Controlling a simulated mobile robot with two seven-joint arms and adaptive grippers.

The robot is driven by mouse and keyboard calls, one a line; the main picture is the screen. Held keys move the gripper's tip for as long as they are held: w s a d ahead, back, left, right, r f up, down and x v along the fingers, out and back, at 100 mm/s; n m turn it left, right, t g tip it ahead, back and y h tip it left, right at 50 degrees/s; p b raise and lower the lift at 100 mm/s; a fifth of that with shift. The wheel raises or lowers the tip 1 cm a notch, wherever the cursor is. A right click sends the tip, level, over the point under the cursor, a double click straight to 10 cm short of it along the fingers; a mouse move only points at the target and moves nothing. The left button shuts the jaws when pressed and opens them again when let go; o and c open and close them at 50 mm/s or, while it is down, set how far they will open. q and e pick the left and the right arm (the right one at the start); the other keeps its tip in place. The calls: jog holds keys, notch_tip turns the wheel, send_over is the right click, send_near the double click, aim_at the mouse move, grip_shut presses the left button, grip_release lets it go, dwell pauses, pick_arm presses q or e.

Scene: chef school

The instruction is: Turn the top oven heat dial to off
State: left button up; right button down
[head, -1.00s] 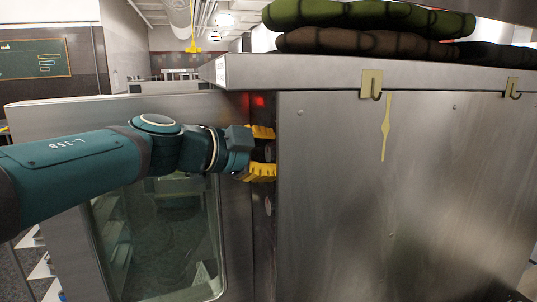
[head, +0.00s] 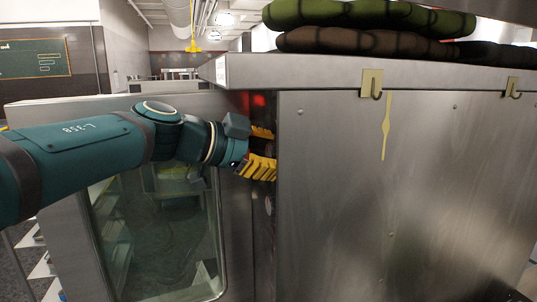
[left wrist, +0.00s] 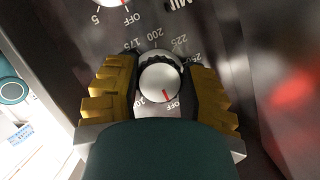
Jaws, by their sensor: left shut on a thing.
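The oven heat dial (left wrist: 160,79) is a round silver knob with a red mark, on a panel with numbers and OFF printed around it. In the left wrist view the red mark points down, between 100 and OFF, close to OFF. My left gripper (head: 262,149) has yellow fingers at the oven's control panel. In the left wrist view the gripper (left wrist: 160,92) has one finger on each side of the dial and is shut on it. In the head view the fingers hide this dial. My right gripper is not in view.
A second dial (left wrist: 112,3) shows at the top edge of the left wrist view. The oven door (head: 100,225) with its glass window stands left of the panel. Folded green and brown cloths (head: 365,15) lie on the steel top (head: 330,72). A red light (head: 258,100) glows above the gripper.

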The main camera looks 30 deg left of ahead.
pick_arm(q)
jog(key=o, duration=1.2)
jog(key=shift+w, duration=0.1)
jog(key=v, duration=1.2)
